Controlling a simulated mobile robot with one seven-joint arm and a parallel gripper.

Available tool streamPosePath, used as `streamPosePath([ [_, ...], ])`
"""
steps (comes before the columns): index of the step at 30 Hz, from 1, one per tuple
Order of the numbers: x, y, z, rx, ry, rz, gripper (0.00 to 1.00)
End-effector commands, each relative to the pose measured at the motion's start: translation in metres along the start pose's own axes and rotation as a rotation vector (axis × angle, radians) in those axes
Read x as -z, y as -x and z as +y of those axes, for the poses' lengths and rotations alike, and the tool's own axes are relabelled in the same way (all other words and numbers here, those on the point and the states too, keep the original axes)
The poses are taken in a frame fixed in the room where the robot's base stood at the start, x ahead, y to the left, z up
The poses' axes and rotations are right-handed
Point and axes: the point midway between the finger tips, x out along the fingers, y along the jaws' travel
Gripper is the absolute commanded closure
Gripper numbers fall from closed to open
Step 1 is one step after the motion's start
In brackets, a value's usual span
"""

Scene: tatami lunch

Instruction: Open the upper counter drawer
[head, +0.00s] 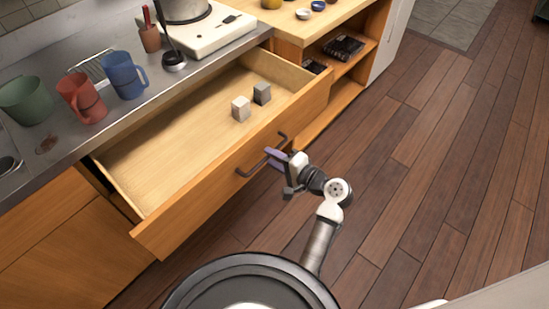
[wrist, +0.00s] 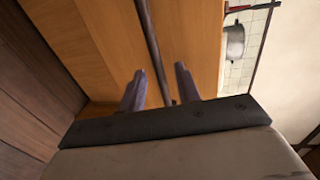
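The upper counter drawer (head: 165,150) is pulled far out from under the counter in the head view, its inside showing. Its dark bar handle (head: 258,165) is on the wooden front; the bar also shows in the wrist view (wrist: 152,40). My gripper (head: 279,158) is at the handle, in front of the drawer face. In the wrist view my gripper's two fingers (wrist: 159,88) are apart, with the bar running between them and a gap on each side. A pale block (head: 241,109) and a grey block (head: 262,93) stand inside the drawer.
Open shelves (head: 345,65) stand to the right. The wooden floor (head: 420,150) at the right is clear.

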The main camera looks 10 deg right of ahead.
Motion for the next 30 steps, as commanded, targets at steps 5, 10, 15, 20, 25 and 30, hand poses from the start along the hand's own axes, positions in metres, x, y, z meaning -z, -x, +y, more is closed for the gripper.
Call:
streamPosePath([
  [5,0.0,0.0,0.0,0.0,0.0,0.0,0.67],
  [10,0.001,0.004,0.0,0.0,0.0,0.001,0.67],
  [15,0.001,0.03,0.002,0.0,0.0,0.005,0.67],
  [20,0.001,0.068,0.002,0.0,0.001,0.006,0.67],
  [25,0.001,0.105,0.001,0.001,0.001,0.005,0.67],
  [30,0.001,0.129,0.0,0.001,0.001,0.003,0.67],
])
